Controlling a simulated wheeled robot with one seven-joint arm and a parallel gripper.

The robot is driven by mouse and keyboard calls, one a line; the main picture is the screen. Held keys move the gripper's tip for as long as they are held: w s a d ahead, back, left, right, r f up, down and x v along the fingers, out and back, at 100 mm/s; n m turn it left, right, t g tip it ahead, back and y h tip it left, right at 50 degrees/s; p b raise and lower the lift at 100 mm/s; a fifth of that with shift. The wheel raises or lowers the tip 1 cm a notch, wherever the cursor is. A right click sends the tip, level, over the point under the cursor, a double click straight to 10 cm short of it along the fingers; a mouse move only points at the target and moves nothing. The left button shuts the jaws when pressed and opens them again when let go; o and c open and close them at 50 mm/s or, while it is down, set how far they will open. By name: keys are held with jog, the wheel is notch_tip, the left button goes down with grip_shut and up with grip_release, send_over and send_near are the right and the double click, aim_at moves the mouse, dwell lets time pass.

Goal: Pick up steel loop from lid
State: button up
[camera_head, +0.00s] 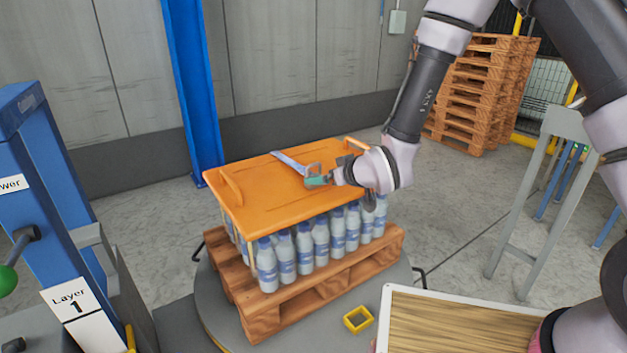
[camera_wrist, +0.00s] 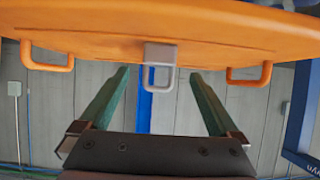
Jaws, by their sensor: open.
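The orange lid (camera_head: 262,190) lies on top of the bottles. The steel loop (camera_head: 313,168) is a small grey loop at the lid's right part, partly hidden by my gripper (camera_head: 318,181). In the wrist view the loop (camera_wrist: 160,53) hangs in the middle at the lid's edge (camera_wrist: 100,42). My gripper (camera_wrist: 159,74) is open there, with one green finger on each side of the loop and a visible gap on both sides. Whether the fingertips are level with the loop in depth I cannot tell.
Orange handles (camera_head: 231,187) stand at the lid's ends. Several bottles (camera_head: 304,248) stand under it on a wooden pallet (camera_head: 262,318), on a round turntable (camera_head: 385,290). A blue post (camera_head: 192,85) rises behind. Stacked pallets (camera_head: 478,95) and a grey stand (camera_head: 530,200) are at right.

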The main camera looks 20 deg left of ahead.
aim_at(314, 175)
jog(key=x, duration=0.6)
jog(key=shift+w+a+f, duration=0.1)
jog(key=shift+w+f, duration=0.05)
jog(key=shift+w, duration=0.05)
grip_shut()
